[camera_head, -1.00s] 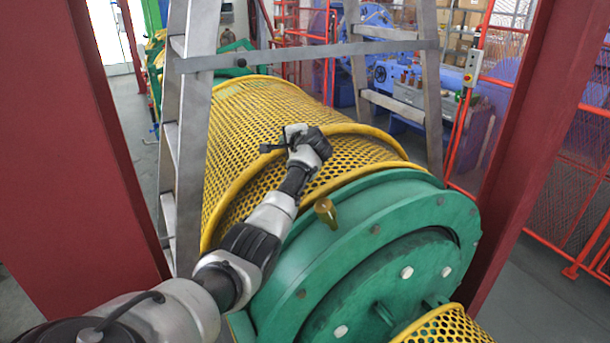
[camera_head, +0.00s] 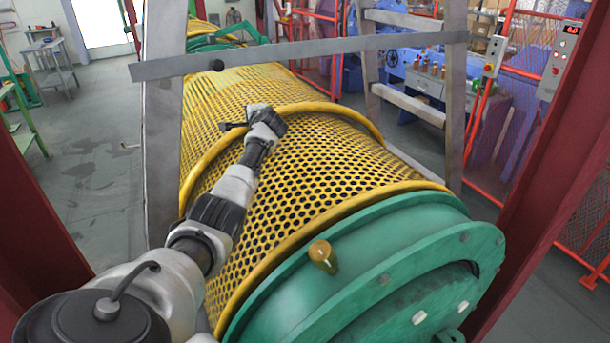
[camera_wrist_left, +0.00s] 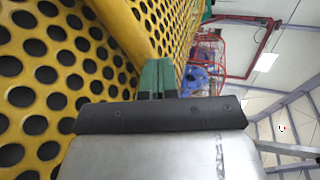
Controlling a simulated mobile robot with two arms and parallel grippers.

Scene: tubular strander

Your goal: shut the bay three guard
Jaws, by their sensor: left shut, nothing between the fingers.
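A yellow perforated guard (camera_head: 310,165) with rounded yellow rims curves over the drum beside a large green disc (camera_head: 390,255). Another yellow mesh section (camera_head: 225,100) lies beyond the raised hoop; I cannot tell which is bay three. My left gripper (camera_head: 228,127) is by the hoop, over the top left of the mesh. In the left wrist view, its green fingertips (camera_wrist_left: 157,78) are together and empty, close to the yellow mesh (camera_wrist_left: 55,75) and its rim (camera_wrist_left: 122,28); contact is unclear. My right gripper is out of view.
A grey crossbar (camera_head: 300,56) spans two uprights over the drum. A brass-coloured knob (camera_head: 322,256) stands on the green disc's edge. Dark red posts (camera_head: 540,150) flank the machine. A control box (camera_head: 560,62) is at right. Open floor (camera_head: 95,150) lies to the left.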

